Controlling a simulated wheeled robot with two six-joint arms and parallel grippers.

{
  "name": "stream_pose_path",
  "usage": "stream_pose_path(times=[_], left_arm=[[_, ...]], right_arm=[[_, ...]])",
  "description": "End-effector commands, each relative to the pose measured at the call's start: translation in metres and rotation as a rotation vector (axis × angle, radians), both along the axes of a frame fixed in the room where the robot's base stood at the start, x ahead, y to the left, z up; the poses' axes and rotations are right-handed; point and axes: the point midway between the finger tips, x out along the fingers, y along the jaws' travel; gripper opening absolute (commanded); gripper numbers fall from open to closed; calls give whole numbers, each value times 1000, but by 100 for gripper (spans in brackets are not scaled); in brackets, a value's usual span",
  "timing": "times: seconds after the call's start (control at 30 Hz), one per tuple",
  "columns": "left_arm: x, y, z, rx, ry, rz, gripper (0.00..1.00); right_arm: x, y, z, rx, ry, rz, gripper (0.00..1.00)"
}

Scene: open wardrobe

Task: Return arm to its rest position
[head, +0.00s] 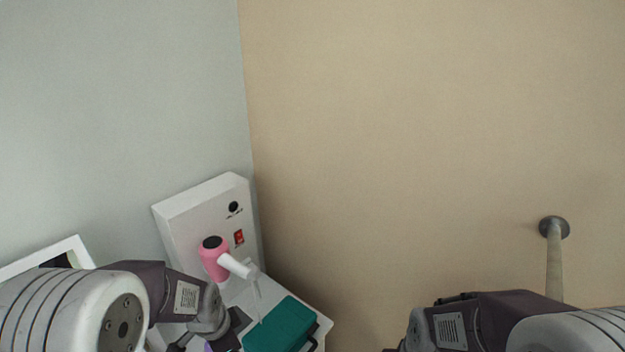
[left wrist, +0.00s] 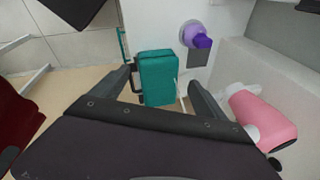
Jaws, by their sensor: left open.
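My left arm comes in from the lower left of the head view, with its wrist above a white shelf. In the left wrist view my left gripper (left wrist: 161,76) is open, its two dark fingers apart. A teal case (left wrist: 158,72) shows between and beyond the fingers, with a gap beside the right finger; I cannot tell how far beyond it is. The teal case (head: 280,325) also lies on the shelf in the head view, right of my left wrist. My right arm shows at the lower right; its jaws are out of frame.
A pink hair dryer (head: 214,257) is by a white box (head: 188,222) with a red switch in the corner. It also shows in the left wrist view (left wrist: 262,114), near a purple item (left wrist: 196,34). A pole (head: 554,262) stands at right. The upper wall area is clear.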

Motion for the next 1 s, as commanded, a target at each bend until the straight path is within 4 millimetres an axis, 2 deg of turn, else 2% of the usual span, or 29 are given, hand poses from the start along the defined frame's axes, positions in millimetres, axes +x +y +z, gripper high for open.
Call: stream_pose_path(times=[0.03, 0.2, 0.3, 0.4, 0.5, 1.0], left_arm=[[-19, -9, -4, -43, 6, 107, 84], [-81, -14, -8, -156, 128, 581, 84], [-97, -13, -14, -184, 180, 793, 84], [-100, -13, -14, -204, 189, 917, 84], [-99, -13, -14, -212, 187, 958, 84], [-98, -13, -14, -213, 185, 956, 84]], right_arm=[[0, 0, -14, 0, 0, 0, 36], [0, 0, -10, 0, 0, 0, 36], [0, 0, -10, 0, 0, 0, 36], [0, 0, -10, 0, -1, 0, 36], [0, 0, -10, 0, -1, 0, 36], [0, 0, -10, 0, 0, 0, 36]])
